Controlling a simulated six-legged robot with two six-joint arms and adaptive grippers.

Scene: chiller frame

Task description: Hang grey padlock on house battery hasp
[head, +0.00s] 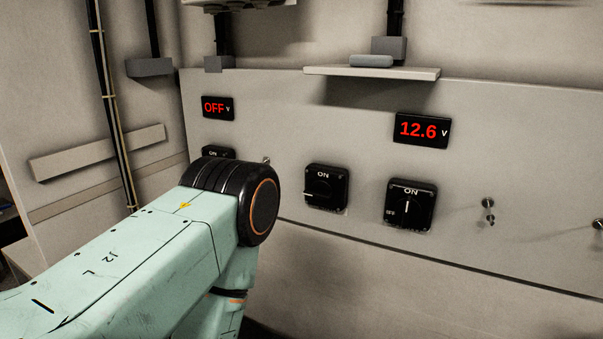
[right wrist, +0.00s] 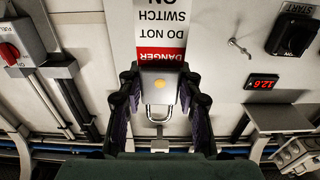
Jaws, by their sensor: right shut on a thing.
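The grey padlock (right wrist: 158,78), with an orange dot on its body, is between the fingers of my right gripper (right wrist: 160,92) in the right wrist view. The gripper is shut on it, and its shackle points down in the picture. A danger tag (right wrist: 163,30), reading upside down, is just above the padlock; I cannot tell how it is attached. Small metal fittings are on the panel in the head view, one right of the switches (head: 488,204) and one at the right edge (head: 598,224); none is labelled as the house battery hasp. The padlock and both grippers are out of the head view.
The grey panel (head: 300,105) carries black rotary switches (head: 327,187) (head: 411,204) and displays reading OFF (head: 217,107) and 12.6 (head: 422,131). A shelf (head: 372,72) juts above. A mint arm of mine covers the lower left and part of another switch.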

